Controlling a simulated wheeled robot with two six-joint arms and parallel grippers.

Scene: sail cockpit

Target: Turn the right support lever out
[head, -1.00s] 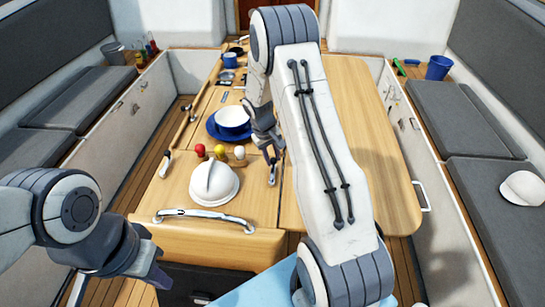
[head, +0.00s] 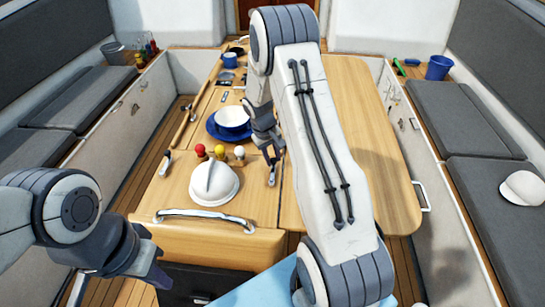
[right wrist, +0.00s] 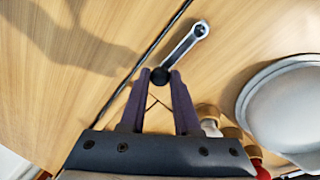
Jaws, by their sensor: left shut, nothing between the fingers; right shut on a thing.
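The right support lever (right wrist: 184,46) is a short chrome bar with a round pivot at its upper end and a black knob (right wrist: 159,77) at its lower end. It lies on the wood beside the dark table seam, its knob end close to that seam. In the head view the lever (head: 272,176) shows just below my right gripper (head: 274,152). In the right wrist view my right gripper (right wrist: 160,79) is shut on the black knob. My left gripper (head: 162,278) is shut and empty, low in front of the table's near left side.
A white domed object (head: 213,184) sits left of the lever. Red, yellow and pale knobs (head: 220,152) and a white bowl on a blue plate (head: 213,128) stand behind it. A chrome rail (head: 205,214) runs along the front edge. The right table leaf (head: 385,185) is bare.

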